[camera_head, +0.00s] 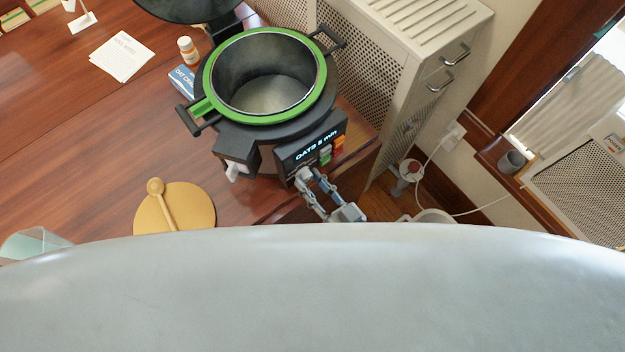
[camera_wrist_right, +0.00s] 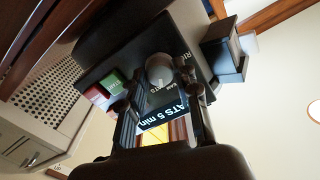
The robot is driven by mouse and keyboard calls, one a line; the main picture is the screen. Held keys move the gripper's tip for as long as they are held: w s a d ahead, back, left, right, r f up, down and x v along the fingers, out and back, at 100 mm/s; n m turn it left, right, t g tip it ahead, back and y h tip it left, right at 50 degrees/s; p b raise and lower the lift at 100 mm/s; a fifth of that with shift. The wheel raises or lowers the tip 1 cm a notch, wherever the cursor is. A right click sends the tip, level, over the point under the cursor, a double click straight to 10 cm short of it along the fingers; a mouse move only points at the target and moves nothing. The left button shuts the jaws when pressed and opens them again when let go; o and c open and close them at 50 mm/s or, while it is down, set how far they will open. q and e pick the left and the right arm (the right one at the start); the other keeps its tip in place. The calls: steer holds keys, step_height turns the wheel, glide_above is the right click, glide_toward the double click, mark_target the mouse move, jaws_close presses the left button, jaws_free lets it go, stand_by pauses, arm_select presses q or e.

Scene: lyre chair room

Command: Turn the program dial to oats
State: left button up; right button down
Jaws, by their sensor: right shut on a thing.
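The black cooker with a bright green rim (camera_head: 212,92) stands on the wooden table, its lid open at the back. Its front panel has a lit display (camera_head: 316,148) that starts with "OATS" and ends in "min". My left gripper is not in view.
Green and red buttons (camera_wrist_right: 112,82) sit beside the dial. A white spout (camera_head: 235,170) sticks out left of the panel. A wooden board with a spoon (camera_head: 200,205) lies to the left. A pale cabinet (camera_head: 400,60) stands close on the right. The left table is mostly clear.

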steer(key=shift+m, duration=1.1)
steer(key=c, duration=1)
jaws_free()
steer(key=shift+o, duration=0.2)
steer(key=v, duration=1.2)
steer(key=shift+f, duration=0.1)
